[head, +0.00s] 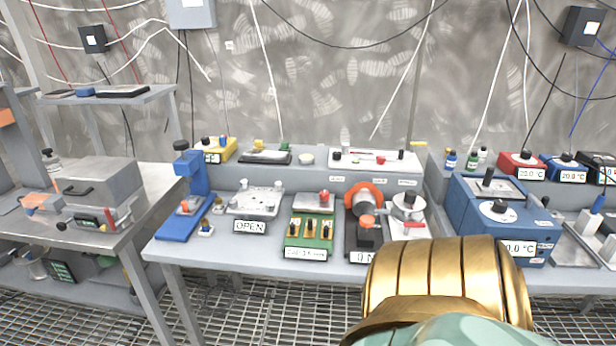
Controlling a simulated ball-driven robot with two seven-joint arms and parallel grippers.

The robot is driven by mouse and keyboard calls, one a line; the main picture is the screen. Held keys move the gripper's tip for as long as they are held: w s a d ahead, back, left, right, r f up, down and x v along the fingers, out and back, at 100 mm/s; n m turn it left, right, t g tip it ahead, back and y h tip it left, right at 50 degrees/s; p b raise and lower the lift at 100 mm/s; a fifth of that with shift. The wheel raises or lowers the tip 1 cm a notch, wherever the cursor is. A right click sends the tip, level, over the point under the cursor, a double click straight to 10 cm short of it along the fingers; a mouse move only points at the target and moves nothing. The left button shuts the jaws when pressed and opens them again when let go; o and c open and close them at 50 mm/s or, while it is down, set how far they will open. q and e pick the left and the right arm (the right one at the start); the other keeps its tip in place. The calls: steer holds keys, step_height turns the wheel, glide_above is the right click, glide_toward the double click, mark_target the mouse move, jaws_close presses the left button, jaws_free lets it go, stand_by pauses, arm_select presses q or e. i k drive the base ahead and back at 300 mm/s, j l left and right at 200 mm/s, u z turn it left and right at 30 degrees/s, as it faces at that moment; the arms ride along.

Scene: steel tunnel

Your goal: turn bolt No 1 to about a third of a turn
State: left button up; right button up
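A light grey clamp-like fixture (258,200) with an OPEN sign (250,226) on its front stands on the middle bench. Small bolt-like heads show at its corners, but they are too small to read any number, so I cannot tell which one is bolt No 1 or how far it is turned. A gold and pale green link of my own arm fills the bottom right of the head view and hides part of the bench. Neither gripper shows.
A blue stand (191,195) is left of the fixture, a green board (309,232) right of it. An orange-ringed device (363,195) and blue box (476,222) are farther right. The grey bench (225,258) has a narrow clear front strip. A steel table (150,205) stands left.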

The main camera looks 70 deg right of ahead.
mark_target(233, 203)
steer(key=z, duration=1.75)
